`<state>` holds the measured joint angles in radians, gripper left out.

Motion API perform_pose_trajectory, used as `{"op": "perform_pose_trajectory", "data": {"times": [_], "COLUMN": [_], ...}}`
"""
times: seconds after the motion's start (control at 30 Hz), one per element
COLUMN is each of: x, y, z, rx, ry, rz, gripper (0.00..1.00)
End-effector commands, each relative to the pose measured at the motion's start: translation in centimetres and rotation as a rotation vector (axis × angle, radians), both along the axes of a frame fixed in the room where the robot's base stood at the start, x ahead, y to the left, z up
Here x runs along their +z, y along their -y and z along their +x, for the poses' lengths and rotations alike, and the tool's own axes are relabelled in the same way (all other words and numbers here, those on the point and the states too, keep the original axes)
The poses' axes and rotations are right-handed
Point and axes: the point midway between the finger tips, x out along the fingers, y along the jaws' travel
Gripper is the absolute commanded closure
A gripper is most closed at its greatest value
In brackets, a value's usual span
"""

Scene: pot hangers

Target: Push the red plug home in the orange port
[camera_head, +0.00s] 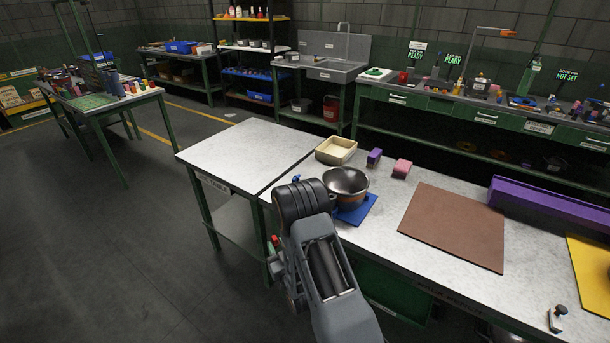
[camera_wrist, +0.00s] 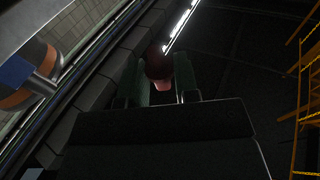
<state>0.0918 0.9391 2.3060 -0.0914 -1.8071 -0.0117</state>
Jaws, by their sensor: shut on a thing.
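In the wrist view my gripper (camera_wrist: 161,72) is shut on a small dark red thing with a pinkish side, which I take to be the red plug (camera_wrist: 158,62). It sits between the two dark green fingers, and the picture is too dim to show its shape well. In the head view my dark grey arm stands at the near edge of the bench, and I cannot make out the fingers or the plug there. I cannot pick out the orange port in either view.
A metal bowl with a copper side (camera_head: 347,183) stands on a blue mat (camera_head: 356,209) beside my arm. A cream tray (camera_head: 336,151), a purple block (camera_head: 374,157) and a pink block (camera_head: 402,168) lie behind. A brown mat (camera_head: 455,225) and a long purple box (camera_head: 548,205) are to the right.

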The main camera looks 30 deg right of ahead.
Motion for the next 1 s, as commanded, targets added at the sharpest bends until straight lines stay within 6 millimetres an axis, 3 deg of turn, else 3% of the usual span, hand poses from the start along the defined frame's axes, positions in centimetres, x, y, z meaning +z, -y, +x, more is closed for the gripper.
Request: {"op": "perform_pose_trajectory", "data": {"times": [0.1,0.23,0.5,0.7,1.0], "x": [2.6,6.3,12.9,15.6,16.5], "y": [4.4,9.5,18.7,22.7,24.0], "z": [2.8,4.8,4.9,3.7,3.1], "rx": [0.001,0.022,0.016,-0.015,-0.030], "ry": [0.015,0.014,0.006,0.003,0.001], "rz": [-0.004,-0.007,-0.006,-0.002,0.000], "gripper": [0.93,0.93,0.93,0.93,0.93]}}
